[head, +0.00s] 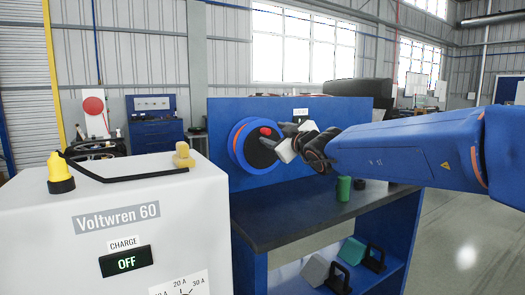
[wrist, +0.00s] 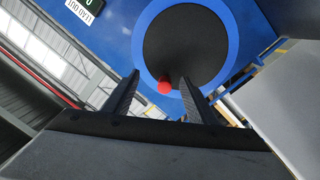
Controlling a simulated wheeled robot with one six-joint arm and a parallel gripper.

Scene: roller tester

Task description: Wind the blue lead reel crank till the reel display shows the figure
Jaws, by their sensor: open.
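The blue lead reel (head: 238,147) is mounted on the blue back panel, with a dark round face (wrist: 185,45). Its crank knob is red (head: 265,131) and shows in the wrist view (wrist: 164,86) at the rim of the dark face. My gripper (head: 280,135) is open in front of the reel. In the wrist view its two fingers (wrist: 160,77) stand on either side of the knob, with gaps visible. A small white label (head: 300,112) is above my gripper. The wrist view shows part of a green-lit display (wrist: 88,3) at the top edge; its figure cannot be read.
A white charger unit marked Voltwren 60 (head: 120,222) stands at the front left, its display reading OFF. A dark bench top (head: 285,222) below the reel holds a green cylinder (head: 344,189). Clamp-like items (head: 340,275) lie on the lower shelf. Floor at right is clear.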

